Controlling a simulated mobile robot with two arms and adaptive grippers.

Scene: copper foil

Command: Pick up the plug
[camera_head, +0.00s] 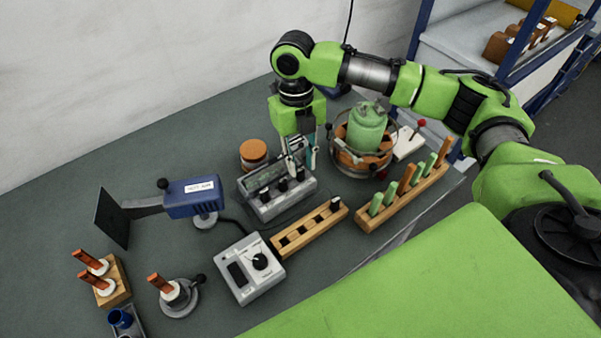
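Several small black plug-like pieces stand on the front of a grey metal box (268,211) in the middle of the table. One more black plug (336,204) sits at the right end of a wooden strip (305,231) whose other square holes look empty. I cannot tell which piece is the task's plug. My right gripper (302,168) points down over the right back part of the grey box. Its fingers look apart, with no clear object between them. Contact with the box is too small to tell. My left gripper is out of view.
A green tank (367,127) in a round stand and a wooden rack (388,209) with green and brown sticks stand to the right. A grey control unit (249,269) is in front. A blue lamp-like tool (192,196) stands left. The table's left back is clear.

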